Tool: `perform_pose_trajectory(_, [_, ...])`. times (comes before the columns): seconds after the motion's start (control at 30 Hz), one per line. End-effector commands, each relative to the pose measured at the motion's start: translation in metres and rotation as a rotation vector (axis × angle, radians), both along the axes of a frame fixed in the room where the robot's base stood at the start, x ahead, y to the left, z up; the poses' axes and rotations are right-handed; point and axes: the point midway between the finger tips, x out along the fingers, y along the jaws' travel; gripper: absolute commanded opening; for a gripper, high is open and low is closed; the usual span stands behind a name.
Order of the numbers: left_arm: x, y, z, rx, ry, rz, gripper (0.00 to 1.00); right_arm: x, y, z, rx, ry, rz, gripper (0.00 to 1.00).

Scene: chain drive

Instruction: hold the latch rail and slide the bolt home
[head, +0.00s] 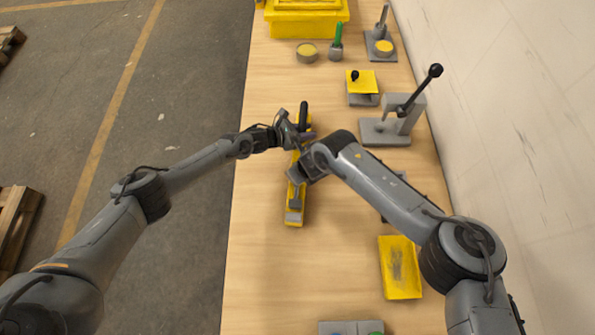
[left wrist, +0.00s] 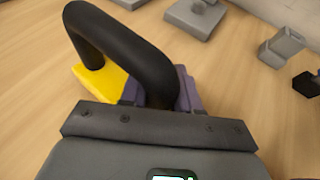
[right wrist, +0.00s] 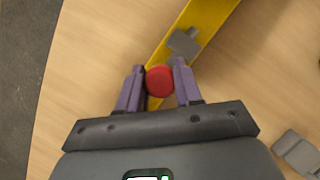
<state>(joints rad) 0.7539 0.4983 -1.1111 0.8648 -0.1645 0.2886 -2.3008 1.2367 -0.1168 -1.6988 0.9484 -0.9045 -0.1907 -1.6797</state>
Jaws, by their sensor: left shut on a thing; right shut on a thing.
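The yellow latch rail (head: 292,204) lies lengthwise on the bench in the middle of the head view. A black arched handle (head: 303,112) stands at its far end. My left gripper (head: 301,134) is shut on this handle; the left wrist view shows the black handle (left wrist: 125,45) running between its purple fingers. My right gripper (head: 300,168) is over the middle of the rail. In the right wrist view it is shut on the bolt's red knob (right wrist: 159,82), with a grey block (right wrist: 184,43) on the rail just beyond. The bolt's shaft is mostly hidden by my grippers.
A grey lever press (head: 393,122) and a small stand with a yellow plate (head: 362,82) are right of the rail. A yellow tray (head: 400,266) lies nearer on the right. A yellow bin (head: 305,22) stands at the far end. Bench left of the rail is clear.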

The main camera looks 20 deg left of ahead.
Motion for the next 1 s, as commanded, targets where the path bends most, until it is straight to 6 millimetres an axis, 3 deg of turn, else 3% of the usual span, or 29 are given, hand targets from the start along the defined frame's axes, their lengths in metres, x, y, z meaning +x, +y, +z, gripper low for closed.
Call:
perform_pose_trajectory(0.23, [0.000, 0.001, -0.001, 0.002, 0.001, 0.001, 0.00, -0.006, -0.002, 0.000, 0.000, 0.002, 0.002, 0.00])
perform_pose_trajectory(0.6, [0.000, 0.001, -0.001, 0.002, 0.001, 0.002, 0.00, -0.045, -0.014, 0.000, 0.000, 0.002, 0.003, 0.00])
perform_pose_trajectory(0.93, [0.001, 0.003, -0.001, 0.004, 0.001, 0.006, 0.00, -0.049, -0.014, 0.000, 0.000, 0.003, 0.004, 0.00])
perform_pose_trajectory(0.97, [0.001, 0.004, -0.001, 0.004, 0.000, 0.007, 0.00, -0.049, -0.013, 0.000, 0.000, 0.003, 0.004, 0.36])
perform_pose_trajectory(1.0, [0.001, 0.004, -0.001, 0.004, 0.000, 0.007, 0.00, -0.049, -0.013, 0.000, 0.001, 0.004, 0.005, 0.42])
